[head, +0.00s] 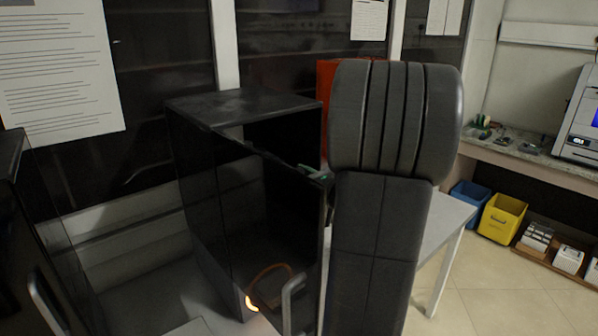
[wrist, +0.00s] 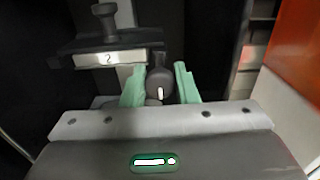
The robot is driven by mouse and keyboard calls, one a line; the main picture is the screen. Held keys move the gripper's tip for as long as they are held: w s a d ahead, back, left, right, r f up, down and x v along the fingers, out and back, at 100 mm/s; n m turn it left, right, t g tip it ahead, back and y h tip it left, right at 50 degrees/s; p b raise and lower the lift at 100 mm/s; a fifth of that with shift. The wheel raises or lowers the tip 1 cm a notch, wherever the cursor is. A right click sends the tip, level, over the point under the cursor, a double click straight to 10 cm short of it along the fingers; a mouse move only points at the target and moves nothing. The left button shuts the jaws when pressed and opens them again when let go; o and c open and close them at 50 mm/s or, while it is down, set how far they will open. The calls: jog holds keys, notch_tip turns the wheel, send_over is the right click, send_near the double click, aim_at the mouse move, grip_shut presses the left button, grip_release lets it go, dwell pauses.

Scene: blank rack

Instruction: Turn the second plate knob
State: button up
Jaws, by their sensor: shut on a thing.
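A dark round knob (wrist: 159,82) with a white mark sits between the green fingers of my gripper (wrist: 160,88) in the wrist view. The fingers are shut on its two sides. A plate with a pale label reading 2 (wrist: 108,60) is just up and left of this knob. In the head view my gripper (head: 314,173) shows only as a bit of green at the right edge of the black rack (head: 245,103). My dark arm stands in front there, and the knob cannot be made out in that view.
Another dark knob-like post (wrist: 104,20) rises above the label. An orange-red panel (wrist: 292,50) is at the right of the wrist view. In the head view a white table (head: 447,222) stands behind my arm, with a yellow bin (head: 502,218) and blue bin (head: 467,200) farther right.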

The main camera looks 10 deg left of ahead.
jog(key=shift+f, duration=0.1)
jog(key=o, duration=0.9)
jog(key=shift+o, duration=0.2)
jog(key=b+v, duration=0.2)
jog(key=v, duration=1.2)
jog(key=shift+w+a, duration=0.1)
jog(key=shift+a, duration=0.1)
jog(key=p+x, duration=0.2)
jog(key=x, duration=1.1)
jog(key=shift+w+a, duration=0.25)
